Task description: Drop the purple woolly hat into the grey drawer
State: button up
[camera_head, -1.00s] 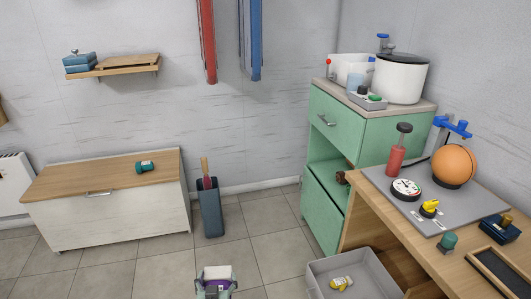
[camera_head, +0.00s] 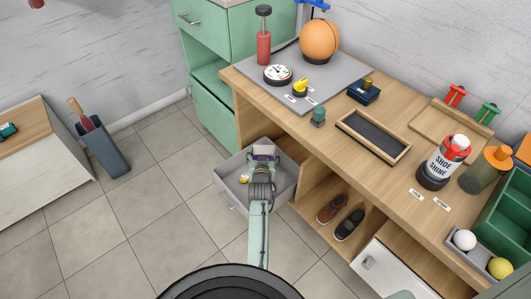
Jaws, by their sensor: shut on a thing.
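The grey drawer (camera_head: 226,197) is pulled out from the left end of the wooden bench and is open at the top. My gripper (camera_head: 263,152) is over the drawer's back part, toward the bench. A small patch of the purple woolly hat (camera_head: 262,157) shows at the jaws, which are shut on it. My gripper and arm hide most of the hat and part of the drawer's inside. I cannot tell how high the hat is above the drawer floor.
A small yellow thing (camera_head: 243,180) lies in the drawer. The bench top (camera_head: 325,122) above carries a gauge, an orange ball and a tray. Dark and brown shoes (camera_head: 348,224) stand on the shelf right of the drawer.

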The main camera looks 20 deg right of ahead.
notch_tip(320, 180, down, 6)
jog(key=b, duration=0.5)
jog(key=shift+w+d, duration=0.1)
jog(key=o, duration=1.3)
jog(key=shift+c, duration=0.2)
notch_tip(320, 180, up, 10)
